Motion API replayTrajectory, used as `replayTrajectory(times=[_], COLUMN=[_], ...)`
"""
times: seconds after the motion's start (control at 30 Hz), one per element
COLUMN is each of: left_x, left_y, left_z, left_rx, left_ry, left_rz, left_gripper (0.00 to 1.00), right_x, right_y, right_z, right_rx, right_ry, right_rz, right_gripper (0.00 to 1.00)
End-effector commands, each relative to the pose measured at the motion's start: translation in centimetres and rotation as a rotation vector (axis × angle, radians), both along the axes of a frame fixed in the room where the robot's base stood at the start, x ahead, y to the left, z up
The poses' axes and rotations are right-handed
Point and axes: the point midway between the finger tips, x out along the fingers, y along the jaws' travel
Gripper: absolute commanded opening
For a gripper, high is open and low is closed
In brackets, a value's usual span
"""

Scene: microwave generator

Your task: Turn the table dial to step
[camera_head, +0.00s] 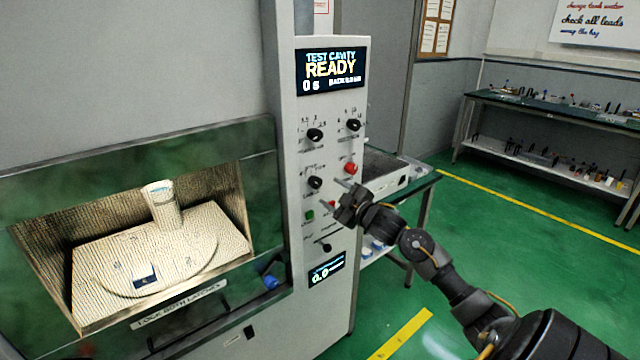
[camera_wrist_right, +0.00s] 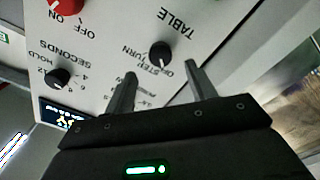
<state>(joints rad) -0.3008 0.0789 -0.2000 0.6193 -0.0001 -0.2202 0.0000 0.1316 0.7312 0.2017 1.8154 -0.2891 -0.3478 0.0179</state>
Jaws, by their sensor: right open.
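The table dial (camera_head: 315,182) is a black knob on the white control panel, left of the red knob. In the right wrist view the table dial (camera_wrist_right: 160,50) shows upside down, with TABLE lettering and OFF, STEP and TURN marks around it. Which mark it points at is too small to tell. My right gripper (camera_head: 335,193) is in front of the panel, just right of and below the dial. In the wrist view its two fingers (camera_wrist_right: 160,85) are apart and empty, with the dial between and beyond their tips. Contact is not visible. My left gripper is not in view.
A red ON/OFF knob (camera_head: 350,168), the hold seconds knob (camera_head: 353,125), another black knob (camera_head: 315,135) and a green button (camera_head: 310,215) surround the dial. The display (camera_head: 331,72) reads READY. Left, the cavity holds a cup (camera_head: 162,205) on a turntable. A bench (camera_head: 425,185) stands behind my right arm.

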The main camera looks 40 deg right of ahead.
Motion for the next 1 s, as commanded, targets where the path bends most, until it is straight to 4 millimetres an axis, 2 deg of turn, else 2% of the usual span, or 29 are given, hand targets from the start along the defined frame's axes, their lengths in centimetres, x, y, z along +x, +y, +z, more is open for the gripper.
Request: replayTrajectory(times=[0.1, 0.3, 0.5, 0.77, 1.0], left_x=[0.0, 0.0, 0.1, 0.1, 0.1], left_y=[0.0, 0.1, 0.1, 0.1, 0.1], left_z=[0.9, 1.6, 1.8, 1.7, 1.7], left_rx=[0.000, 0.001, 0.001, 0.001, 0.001], left_ry=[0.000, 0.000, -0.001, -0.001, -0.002], left_rz=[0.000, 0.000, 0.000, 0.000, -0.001], left_gripper=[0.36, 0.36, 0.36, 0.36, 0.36], right_x=[2.4, 5.3, 6.4, 6.5, 6.5], right_y=[0.0, -0.1, -0.1, -0.1, -0.1], right_z=[0.4, 0.2, 0.0, 0.0, 0.0], right_rx=[0.004, 0.002, 0.000, 0.000, 0.000], right_ry=[-0.002, -0.001, 0.000, -0.001, 0.000], right_rz=[-0.001, -0.001, 0.000, 0.001, 0.000], right_gripper=[0.56, 0.56, 0.56, 0.56, 0.25])
